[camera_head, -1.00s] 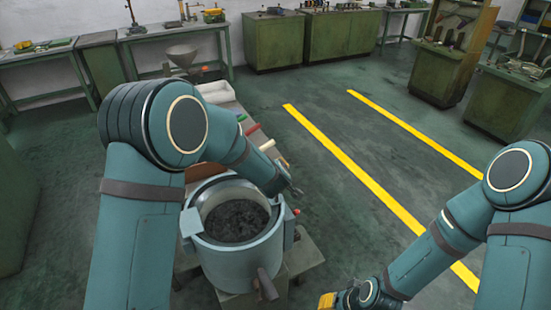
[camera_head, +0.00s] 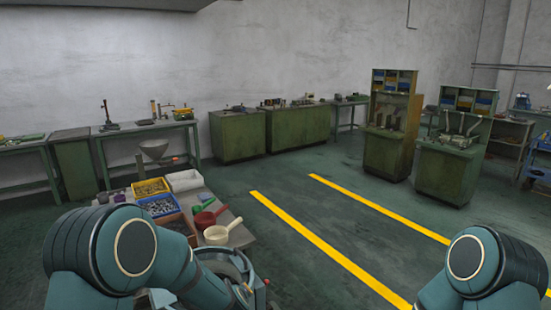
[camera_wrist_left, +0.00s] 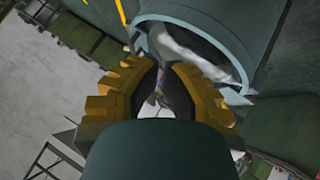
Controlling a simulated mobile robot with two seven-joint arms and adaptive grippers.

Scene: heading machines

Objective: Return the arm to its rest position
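My left arm (camera_head: 110,255) comes in at the lower left of the head view, bent, with its forearm reaching right over the machine drum (camera_head: 222,258). My left gripper is hidden or too unclear to make out there. In the left wrist view my left gripper (camera_wrist_left: 162,72) has its yellow fingers apart, with nothing clearly held between them. The blue-grey drum (camera_wrist_left: 235,30) is close beyond the fingers, at upper right. My right arm (camera_head: 480,270) is bent at the lower right of the head view. Its gripper is outside the frame.
A side table by the drum holds a yellow bin (camera_head: 150,187), a blue bin (camera_head: 158,205), a white tray (camera_head: 185,180), a red scoop (camera_head: 207,217) and a cream scoop (camera_head: 220,234). Green cabinets (camera_head: 238,135) stand along the wall. The floor between the yellow lines (camera_head: 310,233) is clear.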

